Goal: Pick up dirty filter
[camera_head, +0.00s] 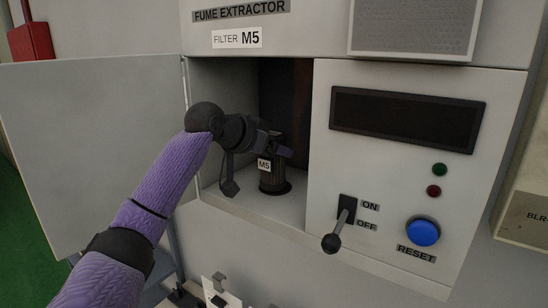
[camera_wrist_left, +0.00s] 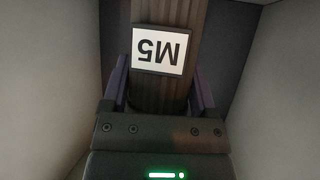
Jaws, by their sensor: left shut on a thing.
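The dirty filter (camera_head: 270,180) is a dark brownish ribbed cylinder with a white M5 label and a wider black base. It stands upright inside the open compartment of the fume extractor. My left gripper (camera_head: 283,150) reaches in from the left and is shut on the filter, around its upper part. In the left wrist view the ribbed filter (camera_wrist_left: 160,95) sits between the two purple-grey fingers, with its M5 label upside down. Part of the filter's top is hidden behind the gripper. My right gripper is not in view.
The compartment door (camera_head: 90,150) stands open at the left. Right of the compartment, the panel (camera_head: 320,220) carries a dark display (camera_head: 405,118), a lever switch (camera_head: 340,225) with ON and OFF labels and a blue reset button (camera_head: 423,232). Compartment walls are close on both sides.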

